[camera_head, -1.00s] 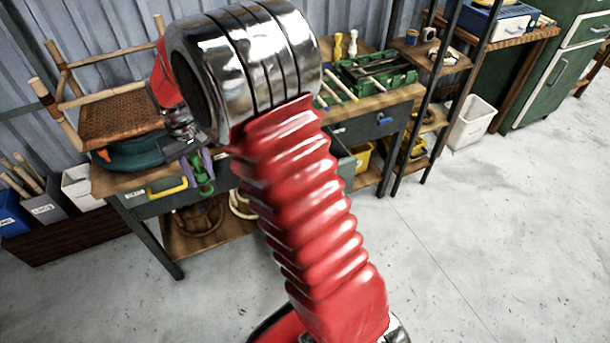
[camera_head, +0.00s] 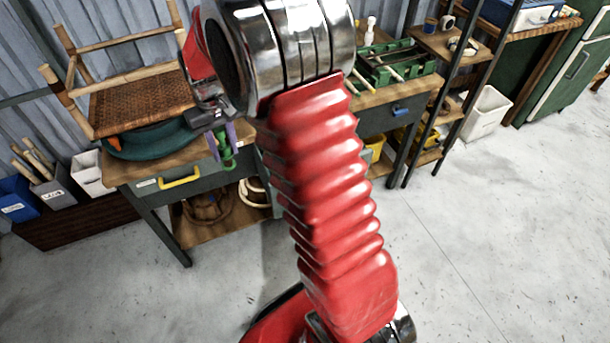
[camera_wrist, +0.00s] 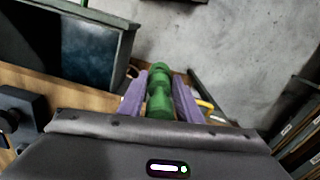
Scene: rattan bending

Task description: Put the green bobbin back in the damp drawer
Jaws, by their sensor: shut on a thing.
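The green bobbin (camera_wrist: 160,92) is upright between the two purple fingers of my gripper (camera_wrist: 160,96) in the wrist view. My gripper (camera_head: 224,146) is shut on it and holds it in front of the bench's front edge, right of a yellow-handled drawer (camera_head: 150,187), which looks shut. The bobbin (camera_head: 226,160) also shows in the head view. An open drawer (camera_wrist: 118,48) with a dark blue inside lies left of the bobbin in the wrist view, apart from it. My arm seems to hide that drawer in the head view. I cannot read which drawer is the damp one.
A rattan chair frame (camera_head: 135,105) stands on a teal round base (camera_head: 150,142) close left of my gripper. A green tray (camera_head: 398,66) with sticks lies on the bench at right. A blue-handled drawer (camera_head: 402,113) looks shut. Clear floor lies in front.

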